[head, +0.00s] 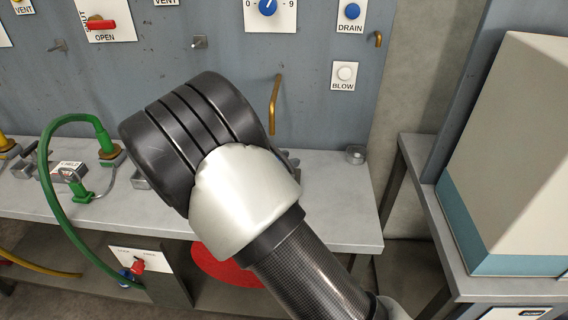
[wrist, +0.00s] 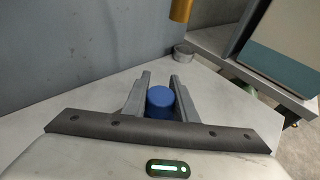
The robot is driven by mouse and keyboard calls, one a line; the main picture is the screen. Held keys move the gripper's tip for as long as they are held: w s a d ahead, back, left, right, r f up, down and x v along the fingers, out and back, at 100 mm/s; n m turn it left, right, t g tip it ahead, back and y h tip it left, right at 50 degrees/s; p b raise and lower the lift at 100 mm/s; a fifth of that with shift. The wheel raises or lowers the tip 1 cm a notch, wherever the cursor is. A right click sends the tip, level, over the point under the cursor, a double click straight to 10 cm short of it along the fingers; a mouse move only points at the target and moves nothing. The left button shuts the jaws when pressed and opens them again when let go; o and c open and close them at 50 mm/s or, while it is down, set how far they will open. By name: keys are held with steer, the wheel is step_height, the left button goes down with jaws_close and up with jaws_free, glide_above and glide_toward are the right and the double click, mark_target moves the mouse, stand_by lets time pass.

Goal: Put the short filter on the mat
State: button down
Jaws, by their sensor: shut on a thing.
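My gripper (wrist: 160,80) shows in the wrist view, its two grey fingers closed on either side of a blue cylinder (wrist: 160,102), apparently the short filter. The cylinder's round top shows between the fingers; its lower part is hidden by the gripper body. I cannot tell whether it touches the bench. In the head view my arm hides the gripper and the cylinder. A red round mat (head: 222,266) lies low under the bench in the head view, partly covered by my arm.
The grey bench (head: 335,210) carries a small metal cup (head: 355,154) near its right end. A brass spout (head: 274,103) sticks out from the panel above. A green hose (head: 45,170) loops at left. A large white and teal box (head: 520,150) stands at right.

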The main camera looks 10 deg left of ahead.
steer(key=shift+f, duration=0.15)
steer(key=c, duration=1.4)
jaws_free()
steer(key=shift+c, duration=0.2)
steer(key=shift+s+a+r, duration=0.15)
steer(key=shift+s+r, duration=0.05)
steer(key=shift+r, duration=0.05)
steer(key=p+v, duration=0.2)
steer(key=v, duration=0.9)
steer(key=shift+s, duration=0.2)
steer(key=shift+r, duration=0.1)
